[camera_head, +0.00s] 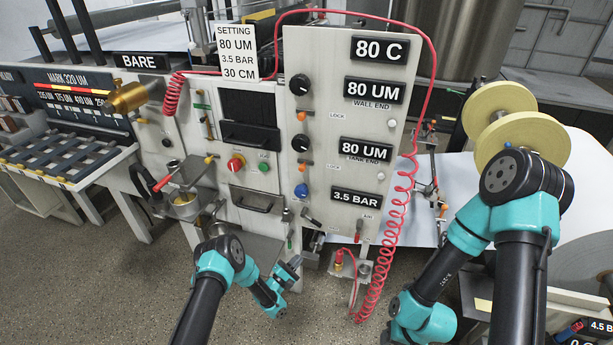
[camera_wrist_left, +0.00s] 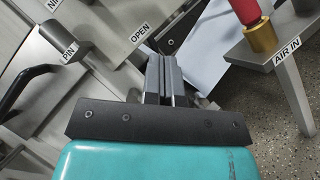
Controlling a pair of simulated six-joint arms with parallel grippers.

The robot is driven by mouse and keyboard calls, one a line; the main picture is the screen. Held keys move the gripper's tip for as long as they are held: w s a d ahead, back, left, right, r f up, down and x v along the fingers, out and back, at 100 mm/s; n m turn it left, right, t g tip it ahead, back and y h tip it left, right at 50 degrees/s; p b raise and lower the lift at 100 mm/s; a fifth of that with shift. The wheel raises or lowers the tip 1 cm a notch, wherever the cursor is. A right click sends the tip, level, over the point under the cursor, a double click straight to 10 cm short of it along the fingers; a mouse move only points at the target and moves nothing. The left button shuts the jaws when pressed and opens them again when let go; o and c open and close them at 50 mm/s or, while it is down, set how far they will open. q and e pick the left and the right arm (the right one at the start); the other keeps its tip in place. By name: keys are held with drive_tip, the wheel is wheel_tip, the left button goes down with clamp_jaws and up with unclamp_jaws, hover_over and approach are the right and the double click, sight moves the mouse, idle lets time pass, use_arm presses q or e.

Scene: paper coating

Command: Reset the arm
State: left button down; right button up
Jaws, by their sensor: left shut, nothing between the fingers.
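My left arm comes in from the bottom left of the head view, bent at its teal joints. My left gripper (camera_head: 292,268) is in front of the lower part of the machine, left of the small air bracket. In the left wrist view its two grey fingers (camera_wrist_left: 166,78) are together with nothing held between them. My right arm (camera_head: 515,200) rises at the right and folds back down toward the lower middle. The right gripper's fingers do not show in either view.
The control panel (camera_head: 345,120) stands behind the left gripper. A red coiled hose (camera_head: 385,250) hangs at its right. The wrist view shows the AIR IN bracket (camera_wrist_left: 275,60) with a brass fitting, and the PIN lever (camera_wrist_left: 70,48).

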use_arm(q)
drive_tip(key=s+a+r+m+g+y, duration=0.2)
drive_tip(key=s+a+m+g+y, duration=0.5)
drive_tip(key=s+a+y, duration=0.15)
drive_tip(key=s+a+r+m+g, duration=0.2)
drive_tip(key=s+r+g, duration=0.1)
drive_tip(key=s, duration=0.5)
drive_tip(key=s+a+r+m+g+y, duration=0.1)
drive_tip(key=s+a+r+m+g, duration=0.1)
drive_tip(key=s, duration=0.6)
drive_tip(key=s+a+r+m+g+y, duration=0.1)
drive_tip(key=s+a+r+m+g, duration=0.1)
drive_tip(key=s, duration=0.6)
drive_tip(key=shift+s+r+m+g, duration=0.25)
drive_tip(key=shift+r+m+g, duration=0.65)
drive_tip(key=shift+r, duration=0.05)
